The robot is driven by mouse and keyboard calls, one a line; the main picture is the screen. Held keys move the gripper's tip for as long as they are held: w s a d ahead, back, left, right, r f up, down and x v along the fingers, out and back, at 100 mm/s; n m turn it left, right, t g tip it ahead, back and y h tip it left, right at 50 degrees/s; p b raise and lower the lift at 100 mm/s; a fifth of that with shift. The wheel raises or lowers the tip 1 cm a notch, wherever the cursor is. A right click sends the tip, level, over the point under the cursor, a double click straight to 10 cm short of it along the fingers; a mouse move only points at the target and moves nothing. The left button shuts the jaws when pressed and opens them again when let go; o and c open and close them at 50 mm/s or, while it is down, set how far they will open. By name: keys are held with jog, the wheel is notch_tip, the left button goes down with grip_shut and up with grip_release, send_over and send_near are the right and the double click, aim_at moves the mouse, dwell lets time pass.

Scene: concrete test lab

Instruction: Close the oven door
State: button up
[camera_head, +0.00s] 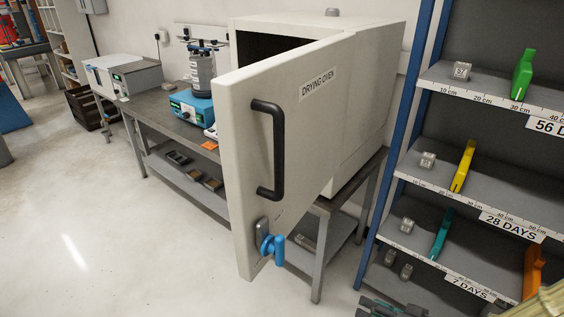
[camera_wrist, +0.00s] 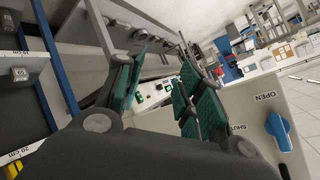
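The white drying oven (camera_head: 375,50) stands on a metal bench, and its dark interior shows behind the open door (camera_head: 300,130). The door swings out toward me, with a black vertical handle (camera_head: 275,150) and a blue lever (camera_head: 272,246) low near its free edge. In the wrist view, a white panel (camera_wrist: 240,100) marked OPEN and SHUT carries the blue lever (camera_wrist: 278,130) at the right. My gripper (camera_wrist: 160,72) has green-padded fingers spread apart with nothing between them. It appears low in the head view (camera_head: 390,307), right of the door and apart from it.
A shelf rack (camera_head: 480,190) with blue posts stands close on the right, holding small cubes and coloured pieces. The bench (camera_head: 165,110) left of the oven carries a blue-based device (camera_head: 192,105). The floor (camera_head: 120,230) left of the door is clear.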

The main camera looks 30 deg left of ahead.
jog(key=w+a+r+n+g+y+p, duration=0.1)
jog(key=a+r+n+y, duration=0.25)
jog(key=r, duration=0.75)
jog(key=a+r+n+g+y, duration=0.1)
jog(key=a+r+n+y, duration=0.3)
jog(key=r, duration=0.6)
notch_tip(320, 180, up, 20)
jog(key=f+n+g+h+p, duration=0.1)
jog(key=n+g+p, duration=0.3)
jog(key=n+g, duration=0.3)
send_over(280, 191)
jog(key=shift+w+a+r+n+t, duration=0.25)
jog(key=shift+w+n+t, duration=0.15)
jog(key=shift+n, duration=0.05)
jog(key=shift+c, duration=0.2)
grip_shut()
